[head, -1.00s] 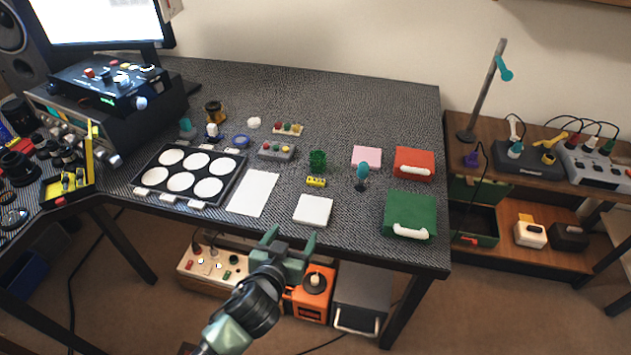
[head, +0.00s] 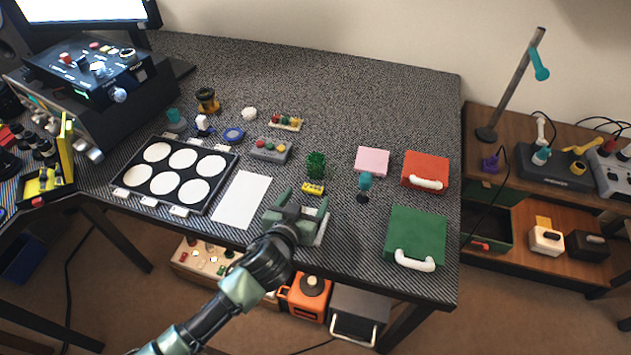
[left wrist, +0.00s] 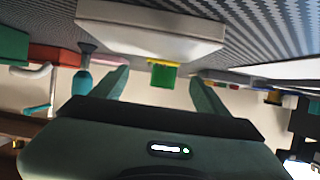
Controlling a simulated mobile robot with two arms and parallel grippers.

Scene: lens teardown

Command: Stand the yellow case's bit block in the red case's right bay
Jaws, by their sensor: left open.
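The red case (head: 425,168) lies shut at the right of the table, white handle toward me; its bays are hidden. A yellow open case (head: 66,150) stands at the far left edge of the picture with dark parts in and around it. A small yellow block with dark spots (head: 313,188) lies mid-table in front of a green cup; I cannot tell if it is the bit block. My left gripper (head: 303,204) is open and empty, over or near a white square box (head: 322,236), just short of the yellow block. The left wrist view shows its spread fingers (left wrist: 162,92).
A green case (head: 415,232) stands at the front right, a pink pad (head: 372,160) beside the red case. A teal-topped tool (head: 364,186) stands upright between the gripper and the red case. A white sheet (head: 241,200) and a tray of white discs (head: 178,172) lie left. The back of the table is clear.

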